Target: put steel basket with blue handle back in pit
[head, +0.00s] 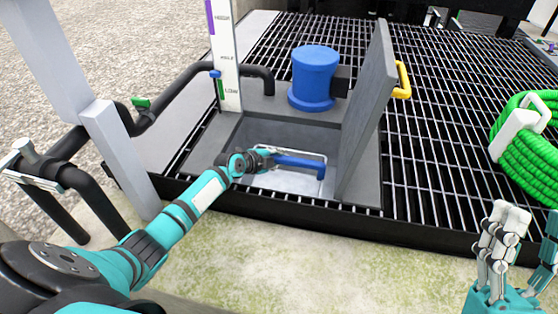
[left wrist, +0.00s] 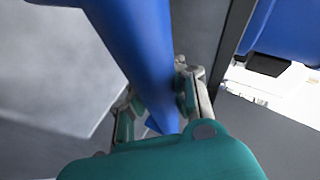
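The steel basket (head: 288,183) sits low in the square pit (head: 245,135) in the head view, its light floor and thin wire rim partly visible. Its blue handle (head: 302,163) spans the opening. My left gripper (head: 268,157) is at the handle's left end. In the left wrist view, the blue handle (left wrist: 138,45) passes between the fingers of my left gripper (left wrist: 158,105), which appear closed around it. Whether the basket touches the pit bottom is hidden. My right gripper (head: 520,245) is at the lower right, empty, with fingers spread upward.
A grey hatch lid (head: 362,110) with a yellow handle (head: 402,80) stands open at the pit's right. A blue cylinder (head: 315,75) stands behind it. A white level gauge (head: 225,60) and black pipes (head: 175,95) are left. A green hose coil (head: 530,150) lies on the grating at right.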

